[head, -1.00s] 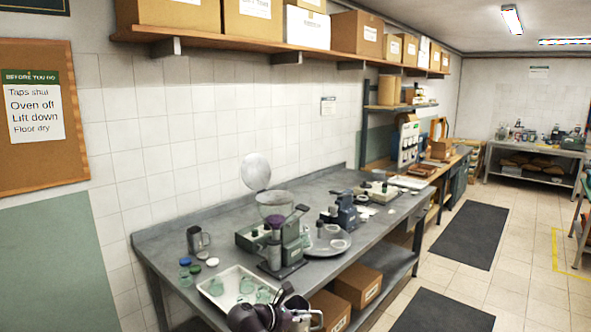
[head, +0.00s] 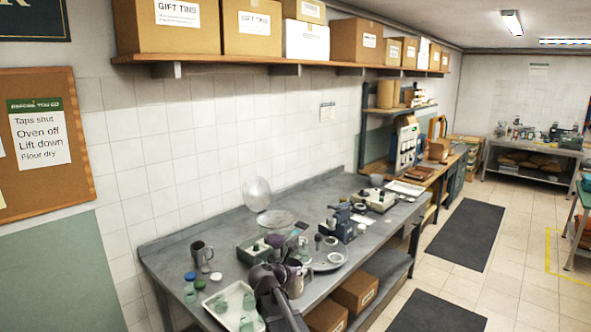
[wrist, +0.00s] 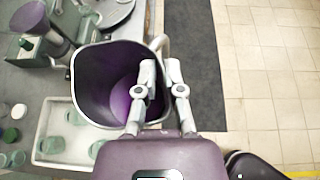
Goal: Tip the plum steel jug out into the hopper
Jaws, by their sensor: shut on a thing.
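The plum steel jug (wrist: 90,75) fills the middle of the wrist view, with its open mouth toward the camera and purple contents (wrist: 128,92) inside. My gripper (wrist: 160,68) is shut on the jug at its handle side; the fingers hide part of the handle. In the head view the jug (head: 295,277) shows beside my gripper (head: 275,270), above the bench's front edge.
A white tray (wrist: 48,120) with green glass pieces lies beside the jug.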

